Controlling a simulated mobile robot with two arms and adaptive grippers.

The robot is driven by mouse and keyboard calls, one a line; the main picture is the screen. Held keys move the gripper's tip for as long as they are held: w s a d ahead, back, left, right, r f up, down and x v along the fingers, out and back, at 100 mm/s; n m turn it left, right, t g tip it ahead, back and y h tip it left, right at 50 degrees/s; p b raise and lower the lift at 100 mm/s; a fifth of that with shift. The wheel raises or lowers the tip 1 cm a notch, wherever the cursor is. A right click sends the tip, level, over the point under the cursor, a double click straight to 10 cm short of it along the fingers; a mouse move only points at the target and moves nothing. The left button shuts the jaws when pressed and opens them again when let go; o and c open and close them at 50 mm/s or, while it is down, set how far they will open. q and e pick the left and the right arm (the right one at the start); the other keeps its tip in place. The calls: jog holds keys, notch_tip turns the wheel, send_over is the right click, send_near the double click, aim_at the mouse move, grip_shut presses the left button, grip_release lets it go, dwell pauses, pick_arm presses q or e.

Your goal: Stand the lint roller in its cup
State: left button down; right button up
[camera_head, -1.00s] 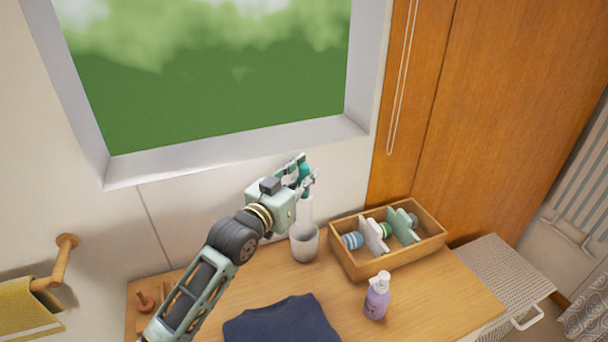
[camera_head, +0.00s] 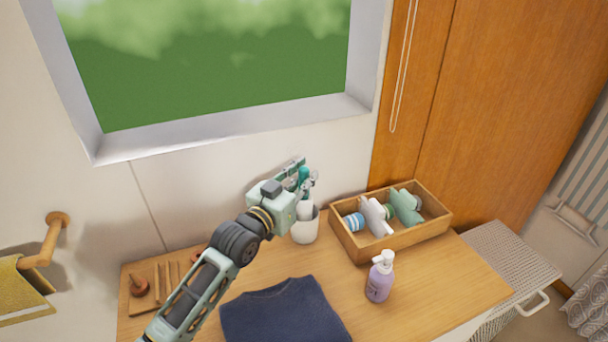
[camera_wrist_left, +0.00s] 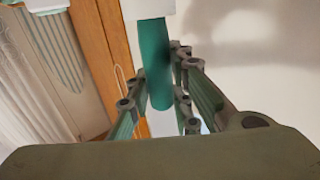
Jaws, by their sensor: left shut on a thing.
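The lint roller (camera_head: 303,176) has a teal handle, and its white end points down at the white cup (camera_head: 304,232). In the head view the white end is at the cup's mouth; its lower part is hidden by the cup wall. My left gripper (camera_head: 304,182) is shut on the teal handle. In the left wrist view the handle (camera_wrist_left: 155,65) runs between the fingers of my left gripper (camera_wrist_left: 160,90), with a white part at the top edge. My right gripper is not in view.
A wooden box (camera_head: 395,243) with several rolls and dividers stands right of the cup. A wooden rack (camera_head: 166,283) is at the left. The wall and window are close behind.

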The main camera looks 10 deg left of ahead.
pick_arm(q)
jog(key=shift+f, duration=0.15)
jog(key=c, duration=1.5)
grip_release()
jog(key=shift+s+a+f, duration=0.1)
jog(key=shift+s, duration=0.25)
jog(key=v, duration=1.1)
jog(key=shift+s, duration=0.15)
